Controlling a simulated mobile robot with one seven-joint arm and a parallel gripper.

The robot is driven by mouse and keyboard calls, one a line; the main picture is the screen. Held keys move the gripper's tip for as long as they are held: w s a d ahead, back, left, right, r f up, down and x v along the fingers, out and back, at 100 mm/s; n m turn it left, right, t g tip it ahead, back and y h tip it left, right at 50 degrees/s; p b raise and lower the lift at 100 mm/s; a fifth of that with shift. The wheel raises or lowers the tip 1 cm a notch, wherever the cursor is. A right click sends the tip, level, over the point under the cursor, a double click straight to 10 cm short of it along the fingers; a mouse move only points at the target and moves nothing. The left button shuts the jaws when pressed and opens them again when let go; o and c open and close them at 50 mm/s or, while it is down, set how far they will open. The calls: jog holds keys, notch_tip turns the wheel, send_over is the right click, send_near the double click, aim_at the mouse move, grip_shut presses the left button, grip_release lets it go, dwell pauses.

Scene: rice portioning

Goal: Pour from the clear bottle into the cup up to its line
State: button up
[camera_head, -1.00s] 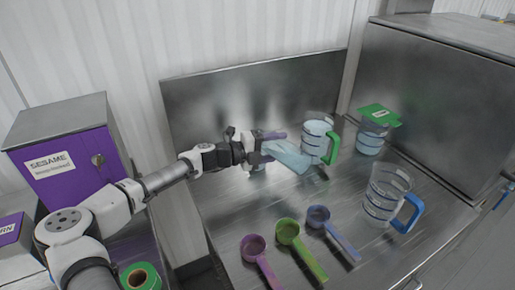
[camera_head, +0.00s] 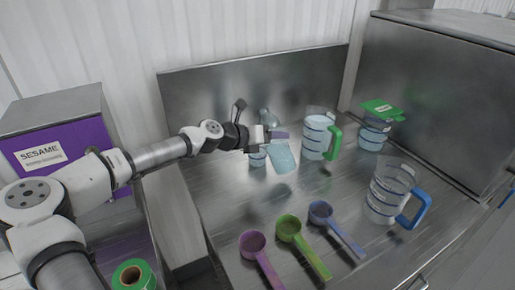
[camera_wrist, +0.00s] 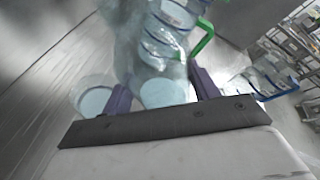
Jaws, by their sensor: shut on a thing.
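My gripper (camera_head: 272,135) is shut on the clear bottle (camera_head: 282,158), which holds pale blue contents. The bottle is slightly tilted, its lower end toward the right, above or near the steel table. In the wrist view it sits between the purple fingers (camera_wrist: 163,85), its outline blurred against things behind. A small clear cup (camera_head: 257,159) stands just left of the bottle, partly hidden by my gripper. The wrist view shows the cup (camera_wrist: 94,100) at the left with pale contents inside. I cannot make out its line or whether anything is flowing.
A clear jug with green handle (camera_head: 315,137) stands close right of the bottle. A green-lidded container (camera_head: 373,136) and a blue-handled jug (camera_head: 386,196) are farther right. Purple (camera_head: 254,246), green (camera_head: 290,230) and blue (camera_head: 322,212) scoops lie in front. A steel panel (camera_head: 215,105) rises behind.

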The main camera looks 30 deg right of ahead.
jog(key=shift+s+f+m+t+b, duration=0.3)
jog(key=shift+s+f+m+b, duration=0.1)
jog(key=shift+f, duration=0.3)
jog(key=shift+r+m, duration=0.2)
jog(key=shift+m, duration=0.1)
jog(key=m+b, duration=0.1)
jog(key=t+b, duration=0.1)
jog(key=m+t+b, duration=0.1)
jog(key=b, duration=0.1)
jog(key=shift+s+d+f+m+y, duration=0.15)
jog(key=shift+s+d+m+y, duration=0.15)
jog(key=shift+s+y, duration=0.1)
jog(key=shift+b, duration=0.3)
jog(key=shift+t, duration=0.3)
jog(key=shift+b, duration=0.6)
